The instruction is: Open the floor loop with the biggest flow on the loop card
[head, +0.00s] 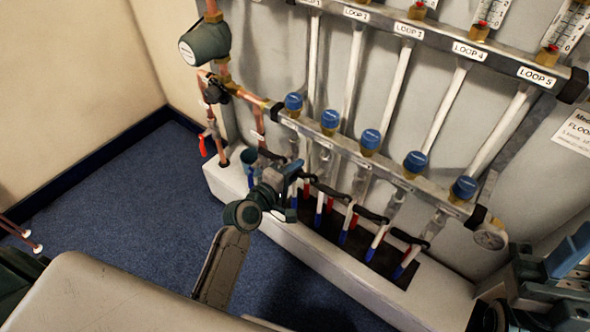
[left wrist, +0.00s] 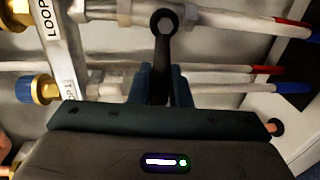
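The lower rail (head: 345,146) carries several blue-capped valves, such as this cap (head: 371,138). Black levers (head: 370,215) lie crosswise on the pipes below it. The loop card (head: 575,128) is cut off at the right edge, and its flows are not legible. My left gripper (head: 291,180) is at the levers toward the left end. In the left wrist view, a black round-ended lever (left wrist: 163,45) runs between its fingers (left wrist: 161,85), crossing a pipe near a LOOP 1 label (left wrist: 69,90). Whether both fingers touch it is unclear. My right gripper (head: 565,265) is at the lower right, its fingertips unclear.
An upper rail (head: 440,40) bears labels up to LOOP 5 (head: 537,76) and flow meters (head: 567,22). A pump (head: 205,43) and a red lever (head: 202,147) are on the left. A gauge (head: 489,238) is at the lower rail's right end.

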